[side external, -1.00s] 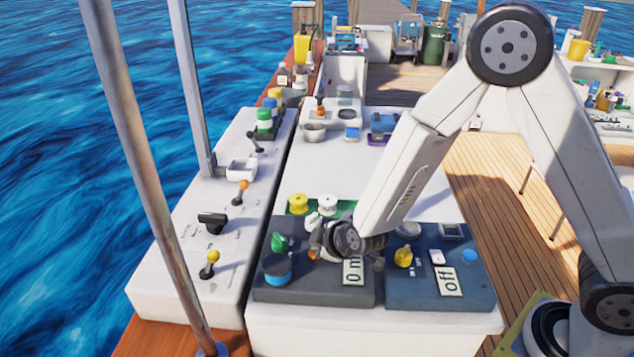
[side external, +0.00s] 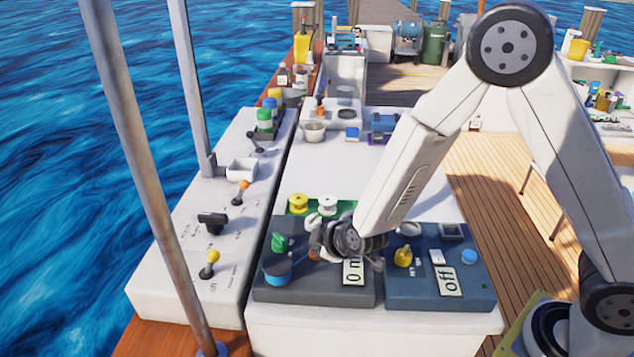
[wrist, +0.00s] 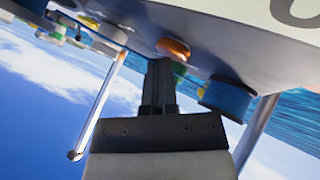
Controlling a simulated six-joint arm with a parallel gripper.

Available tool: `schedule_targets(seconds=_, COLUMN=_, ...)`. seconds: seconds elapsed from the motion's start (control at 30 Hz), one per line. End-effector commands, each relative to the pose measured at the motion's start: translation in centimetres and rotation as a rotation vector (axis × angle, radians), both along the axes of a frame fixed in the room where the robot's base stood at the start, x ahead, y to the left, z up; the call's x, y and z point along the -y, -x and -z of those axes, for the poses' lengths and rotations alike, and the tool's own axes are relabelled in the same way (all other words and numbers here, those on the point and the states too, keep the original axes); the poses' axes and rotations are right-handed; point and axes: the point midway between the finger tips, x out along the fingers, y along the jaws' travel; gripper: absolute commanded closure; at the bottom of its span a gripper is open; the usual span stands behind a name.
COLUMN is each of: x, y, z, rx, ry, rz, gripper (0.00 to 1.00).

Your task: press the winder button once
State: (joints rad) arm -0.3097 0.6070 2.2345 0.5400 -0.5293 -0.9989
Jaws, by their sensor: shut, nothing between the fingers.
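The left dark panel (side external: 340,294) carries a "0 m" display (side external: 353,271), a green knob (side external: 281,243), a dark round part with a blue top (side external: 277,277) and an orange round button. I cannot read a winder label on it. The orange button (wrist: 173,48) shows clearly in the wrist view; in the side view my wrist mostly covers it. My gripper (wrist: 159,64) is shut and empty, its fingertips close beside the orange button. I cannot tell whether they touch it. The blue-topped part (wrist: 228,97) is right of the fingers in the wrist view.
A right dark panel (side external: 430,298) holds a yellow knob (side external: 403,257), an "off" display (side external: 448,281) and a blue button (side external: 470,257). Yellow (side external: 298,203) and white (side external: 327,203) spools stand behind. A white console with levers (side external: 190,285) lies left.

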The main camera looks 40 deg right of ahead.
Motion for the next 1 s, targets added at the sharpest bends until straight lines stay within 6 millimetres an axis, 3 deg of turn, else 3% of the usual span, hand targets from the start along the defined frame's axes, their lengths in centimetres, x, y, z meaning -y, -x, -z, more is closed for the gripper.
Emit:
schedule_targets(seconds=0.43, x=0.0, y=0.1, z=-1.8, rx=-0.001, ry=0.000, rz=0.000, gripper=1.00)
schedule_targets(seconds=1.0, x=0.0, y=0.0, z=-2.3, rx=0.001, ry=0.000, rz=-0.001, gripper=1.00)
